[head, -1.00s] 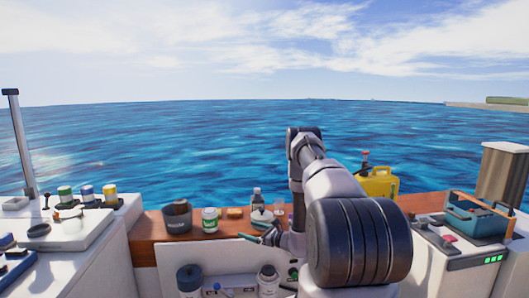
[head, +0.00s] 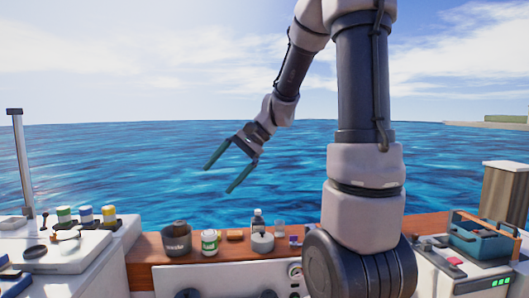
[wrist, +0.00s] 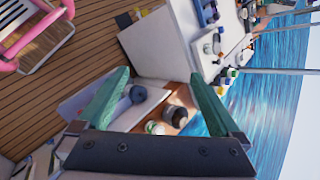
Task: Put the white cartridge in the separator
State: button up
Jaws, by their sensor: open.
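My gripper (head: 217,180) is raised high over the ledge in the head view, its two teal fingers spread and empty. In the wrist view my open gripper (wrist: 160,73) has nothing between its fingertips. A short pale grey-white cylinder (head: 262,243) stands on the wooden ledge below; I cannot tell whether it is the cartridge or a lid. The hatch opening is mostly cut off in the head view. In the wrist view a blue-grey round body (wrist: 138,93) shows in the hatch recess; I cannot tell whether it is the separator.
The wooden ledge (head: 140,247) also bears a dark pot (head: 176,238), a white jar with a green label (head: 210,241) and a bottle (head: 258,220). A blue toolbox (head: 478,238) stands at right. Several banded cans (head: 86,214) stand at left. Air around my gripper is free.

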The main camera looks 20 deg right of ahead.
jog(key=s+d+r+n+t+h, duration=0.2)
jog(key=s+d+r+h, duration=0.1)
jog(key=s, duration=0.3)
jog(key=s+d+r+n+t+h, duration=0.2)
jog(key=s+d+r+t+h, duration=0.1)
jog(key=s, duration=0.4)
jog(key=shift+s+d+r+n, duration=0.15)
jog(key=shift+s+r+n, duration=0.15)
jog(key=shift+r, duration=0.4)
